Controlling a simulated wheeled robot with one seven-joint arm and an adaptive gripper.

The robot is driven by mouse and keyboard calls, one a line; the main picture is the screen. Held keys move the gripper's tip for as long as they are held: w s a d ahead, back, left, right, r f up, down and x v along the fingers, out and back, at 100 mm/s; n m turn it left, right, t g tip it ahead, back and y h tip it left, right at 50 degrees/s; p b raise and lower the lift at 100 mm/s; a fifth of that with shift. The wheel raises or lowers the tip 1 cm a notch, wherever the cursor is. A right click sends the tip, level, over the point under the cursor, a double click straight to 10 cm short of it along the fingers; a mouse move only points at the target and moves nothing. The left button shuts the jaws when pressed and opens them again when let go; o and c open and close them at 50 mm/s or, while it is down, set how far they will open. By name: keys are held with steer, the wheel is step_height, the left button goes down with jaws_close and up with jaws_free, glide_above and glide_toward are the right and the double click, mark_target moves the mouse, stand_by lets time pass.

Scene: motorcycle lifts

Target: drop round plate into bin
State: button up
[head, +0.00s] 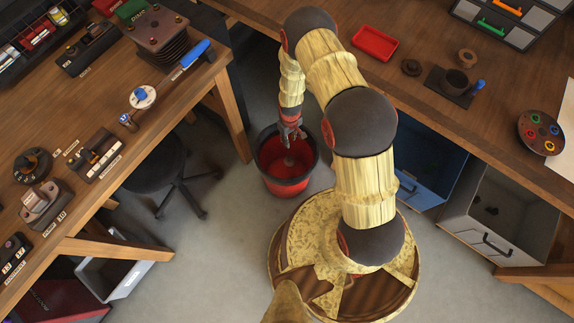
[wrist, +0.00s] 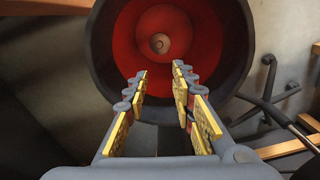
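The bin (head: 286,185) is a red bucket with a black rim, standing on the floor between the two benches. In the wrist view the bin (wrist: 115,55) opens right in front of my fingers. My gripper (head: 291,136) hangs over the bin's mouth. In the wrist view the gripper (wrist: 160,80) has its yellow-padded fingers apart with nothing between them. Deep in the bin, near its middle, a small round reddish piece (wrist: 160,43) with a tan centre shows. I cannot tell whether it is the round plate or part of the bin's bottom.
A dark stool (head: 160,170) stands left of the bin. The left bench (head: 60,140) holds several fixtures and a blue-handled tool. The right bench (head: 400,30) holds a red tray (head: 375,43) and a dark disc with coloured rings (head: 540,132). Open drawers (head: 505,215) sit below it.

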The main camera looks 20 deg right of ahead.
steer(key=shift+o, duration=1)
step_height(320, 180, up, 12)
stand_by(0.3)
steer(key=s+r+m+g, duration=0.2)
steer(key=s, duration=0.6)
steer(key=s+r+t, duration=0.2)
steer(key=s+r, duration=0.2)
steer(key=r, duration=1.2)
steer(key=s+r+m+t, duration=0.1)
steer(key=s+r+t, duration=0.2)
steer(key=r, duration=1.3)
steer(key=s+r+m+t, duration=0.1)
steer(key=s+r, duration=0.6)
steer(key=r, duration=0.9)
steer(key=shift+t, duration=0.8)
